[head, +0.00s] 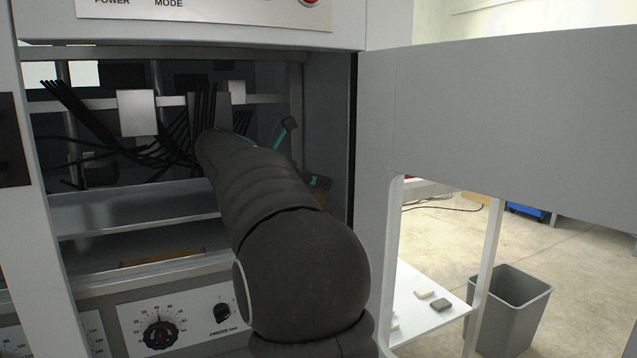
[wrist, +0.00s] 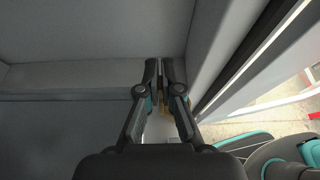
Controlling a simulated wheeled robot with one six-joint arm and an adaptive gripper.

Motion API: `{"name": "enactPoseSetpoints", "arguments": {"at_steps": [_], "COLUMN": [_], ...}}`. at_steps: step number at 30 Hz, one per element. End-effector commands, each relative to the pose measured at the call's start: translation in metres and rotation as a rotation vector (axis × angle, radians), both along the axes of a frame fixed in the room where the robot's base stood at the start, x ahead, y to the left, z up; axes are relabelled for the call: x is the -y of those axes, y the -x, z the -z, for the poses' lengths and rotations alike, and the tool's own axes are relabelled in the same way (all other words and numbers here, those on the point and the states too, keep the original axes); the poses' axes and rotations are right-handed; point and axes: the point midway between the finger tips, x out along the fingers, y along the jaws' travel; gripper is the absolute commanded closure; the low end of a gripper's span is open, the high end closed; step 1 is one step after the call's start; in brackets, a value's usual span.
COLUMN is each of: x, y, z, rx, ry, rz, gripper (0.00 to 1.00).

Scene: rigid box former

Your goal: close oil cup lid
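In the wrist view, my gripper (wrist: 160,66) has its two dark fingers close together, with only a narrow pale strip between the tips. A small tan, brass-like piece (wrist: 166,102) shows behind and between the fingers; I cannot tell whether it is the oil cup or its lid, or whether the fingers touch it. The tips are near a grey inner corner of the machine. In the head view, my dark arm reaches into the open machine bay and hides most of the gripper. No oil cup or lid can be made out there.
The machine's open bay has a metal shelf (head: 135,211) and black rods (head: 112,150) at the left. A grey panel (head: 500,125) stands to the right of the opening. A dial plate (head: 185,318) is below. A grey bin (head: 510,310) stands on the floor at right.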

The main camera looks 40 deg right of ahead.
Motion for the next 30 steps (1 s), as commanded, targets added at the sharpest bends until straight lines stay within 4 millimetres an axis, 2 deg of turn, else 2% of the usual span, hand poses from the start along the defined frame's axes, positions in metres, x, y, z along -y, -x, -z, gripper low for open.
{"name": "enactPoseSetpoints", "arguments": {"at_steps": [11,30], "x": [-0.003,-0.011], "y": [0.013,0.044], "z": [0.004,0.026], "rx": [0.197,0.785], "ry": [0.047,0.189], "rz": [0.0,-0.001], "gripper": [1.0,1.0]}}
